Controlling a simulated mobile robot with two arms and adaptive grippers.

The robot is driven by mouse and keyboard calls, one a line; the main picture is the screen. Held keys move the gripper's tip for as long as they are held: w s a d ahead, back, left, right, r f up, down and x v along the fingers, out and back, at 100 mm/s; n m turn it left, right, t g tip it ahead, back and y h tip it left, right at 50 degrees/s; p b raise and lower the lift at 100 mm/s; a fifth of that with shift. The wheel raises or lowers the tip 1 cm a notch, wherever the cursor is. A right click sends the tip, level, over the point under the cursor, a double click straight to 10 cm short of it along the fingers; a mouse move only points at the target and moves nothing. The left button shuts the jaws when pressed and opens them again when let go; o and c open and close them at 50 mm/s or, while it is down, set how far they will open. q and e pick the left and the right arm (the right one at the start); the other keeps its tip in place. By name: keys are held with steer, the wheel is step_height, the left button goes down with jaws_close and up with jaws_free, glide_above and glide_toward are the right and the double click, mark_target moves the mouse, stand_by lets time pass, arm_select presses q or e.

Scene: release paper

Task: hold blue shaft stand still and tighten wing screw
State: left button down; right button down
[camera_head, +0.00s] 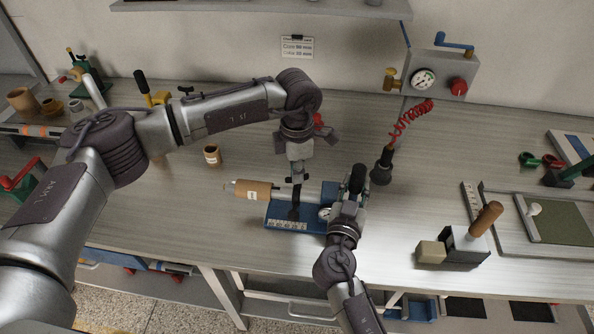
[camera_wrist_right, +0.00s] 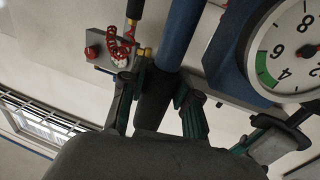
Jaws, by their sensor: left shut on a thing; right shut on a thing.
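The blue shaft stand (camera_head: 275,222) lies on the bench in the head view. It bears a pale shaft with a brown sleeve (camera_head: 257,190) and a dark clamp (camera_head: 295,203). My left gripper (camera_head: 297,177) points down above the clamp, shut at its top; the wing screw there is mostly hidden by the fingers. My right gripper (camera_head: 355,187) is at the stand's right end. In the right wrist view its fingers (camera_wrist_right: 160,105) close on a dark grip (camera_wrist_right: 154,101) below a blue post (camera_wrist_right: 181,35). A dial gauge (camera_wrist_right: 295,50) is beside it.
A dark tool (camera_head: 381,170) with a red coiled cord stands behind and right of the stand. A small brown cup (camera_head: 212,155) is at the left. A block with a wooden handle (camera_head: 487,218) stands at right. The bench's front edge is near the stand.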

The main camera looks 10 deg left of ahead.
arm_select(q)
steer(key=shift+m, duration=1.2)
steer(key=c, duration=1.3)
jaws_free()
steer(key=shift+r, duration=0.1)
step_height(320, 180, up, 12)
steer(key=shift+f, duration=0.1)
